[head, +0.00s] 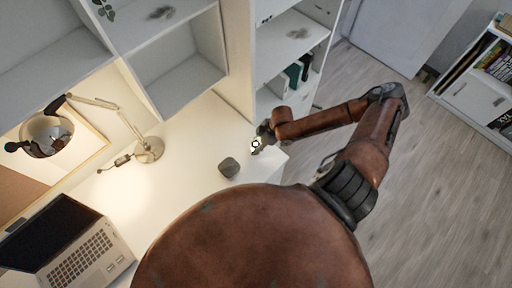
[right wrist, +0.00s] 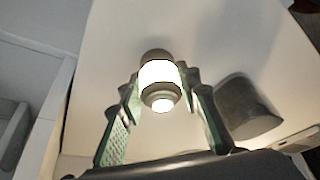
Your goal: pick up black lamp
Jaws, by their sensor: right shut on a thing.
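The black lamp (right wrist: 158,57) is a small upright cylinder with dark grey ends and a glowing white band. In the right wrist view it sits between the two green-padded fingers of my right gripper (right wrist: 162,90), which is shut on it. In the head view the right gripper (head: 263,139) is at the right end of the white desk, and the lamp (head: 255,145) shows small at its tip, partly hidden by it. I cannot tell whether the lamp touches the desktop. My left gripper is not in view.
A dark grey rounded object (head: 229,167) stands on the desk (head: 190,145) close to the lamp; it also shows in the right wrist view (right wrist: 245,107). A silver desk lamp (head: 149,149) and a laptop (head: 80,258) are to the left. A white shelf (head: 262,62) rises behind.

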